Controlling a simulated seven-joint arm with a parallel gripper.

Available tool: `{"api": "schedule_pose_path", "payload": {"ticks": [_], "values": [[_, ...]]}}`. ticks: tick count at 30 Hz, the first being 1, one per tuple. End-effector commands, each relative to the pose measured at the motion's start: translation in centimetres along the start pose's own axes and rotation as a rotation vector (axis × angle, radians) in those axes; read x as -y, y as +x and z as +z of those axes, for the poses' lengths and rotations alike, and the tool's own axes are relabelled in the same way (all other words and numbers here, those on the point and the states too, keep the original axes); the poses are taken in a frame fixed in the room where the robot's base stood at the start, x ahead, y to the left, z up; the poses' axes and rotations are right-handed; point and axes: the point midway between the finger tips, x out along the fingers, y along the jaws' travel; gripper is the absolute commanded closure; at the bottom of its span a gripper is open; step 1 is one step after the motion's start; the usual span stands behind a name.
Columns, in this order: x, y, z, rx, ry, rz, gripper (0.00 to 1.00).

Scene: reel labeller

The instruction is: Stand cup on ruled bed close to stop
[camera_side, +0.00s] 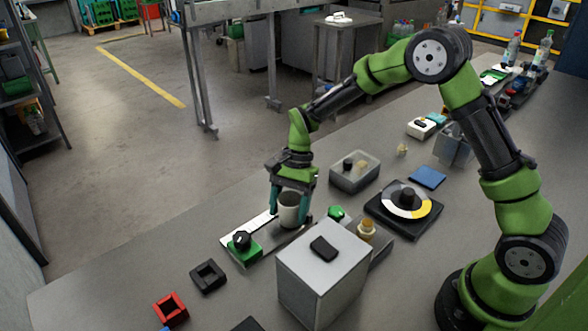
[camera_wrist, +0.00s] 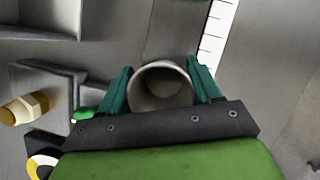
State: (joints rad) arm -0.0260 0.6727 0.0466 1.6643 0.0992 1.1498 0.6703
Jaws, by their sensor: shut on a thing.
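The cup is at the ruled bed (camera_side: 262,226), a grey strip with a white ruled scale (camera_wrist: 216,30) along one edge. I cannot tell whether its base touches the bed. A green block with a black knob (camera_side: 243,244), perhaps the stop, sits at the bed's near left end, apart from the cup.
A large grey box (camera_side: 322,275) stands close in front of the bed. Black (camera_side: 208,276) and red (camera_side: 171,309) square frames lie at the near left.

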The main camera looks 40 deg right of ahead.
Motion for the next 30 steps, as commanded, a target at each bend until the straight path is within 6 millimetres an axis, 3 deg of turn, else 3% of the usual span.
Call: {"api": "schedule_pose_path", "payload": {"ticks": [12, 13, 17, 26, 30], "values": [[0.0, 0.7, -0.2, 0.001, 0.000, 0.000, 0.71], [0.0, 0.7, -0.2, 0.001, 0.000, -0.001, 0.34], [0.0, 0.6, -0.2, 0.000, 0.000, -0.001, 0.14], [0.0, 0.5, -0.2, 0.000, -0.001, -0.001, 0.11], [0.1, -0.6, -0.2, -0.002, -0.001, -0.003, 0.11]]}}
